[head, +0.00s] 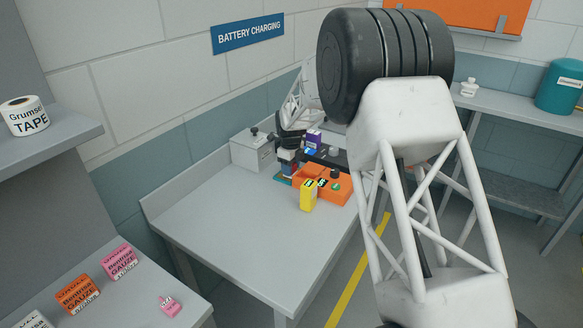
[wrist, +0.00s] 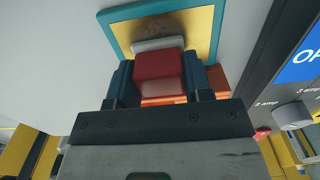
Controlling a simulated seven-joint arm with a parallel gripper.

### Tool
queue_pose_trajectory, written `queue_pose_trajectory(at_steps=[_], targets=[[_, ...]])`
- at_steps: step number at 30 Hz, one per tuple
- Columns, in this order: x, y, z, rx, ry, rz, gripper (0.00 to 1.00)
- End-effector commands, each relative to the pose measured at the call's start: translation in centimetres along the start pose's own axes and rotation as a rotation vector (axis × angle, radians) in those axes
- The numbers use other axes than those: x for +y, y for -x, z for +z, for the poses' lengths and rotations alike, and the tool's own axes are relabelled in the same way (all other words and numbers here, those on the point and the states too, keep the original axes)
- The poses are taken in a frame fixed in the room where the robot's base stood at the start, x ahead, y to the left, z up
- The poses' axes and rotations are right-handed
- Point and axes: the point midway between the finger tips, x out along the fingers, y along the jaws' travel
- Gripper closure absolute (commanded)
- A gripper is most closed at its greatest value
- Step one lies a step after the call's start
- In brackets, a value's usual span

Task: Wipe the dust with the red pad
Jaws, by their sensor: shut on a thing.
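My gripper (wrist: 159,72) is shut on the red pad (wrist: 158,66), a red block with a white layer at its far end. One dark blue finger lies on each side of it. Just beyond the pad is a yellow panel (wrist: 120,30) with a teal border. A brown smear of dust (wrist: 168,27) lies on the yellow part, right by the pad's white end. I cannot tell whether the pad touches the panel. In the head view my gripper (head: 288,160) is small, over the far part of the grey table, and mostly hides the panel.
An orange tray (head: 341,197) and a yellow box (head: 308,197) stand close to the right of my gripper. A purple box (head: 314,138) is behind. A grey box (head: 250,153) stands at the wall. The table's (head: 235,230) near part is clear.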

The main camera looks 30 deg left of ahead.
Motion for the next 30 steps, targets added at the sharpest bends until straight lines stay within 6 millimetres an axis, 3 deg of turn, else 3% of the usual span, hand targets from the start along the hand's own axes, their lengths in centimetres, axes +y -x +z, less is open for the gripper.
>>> queue_pose_trajectory(at_steps=[13,19,30], targets=[[-0.2,0.3,3.2,0.000,0.000,0.000,0.84],[-1.5,0.2,3.0,0.000,0.000,0.000,0.84],[-1.4,-0.2,0.4,0.001,-0.001,0.001,0.84]])
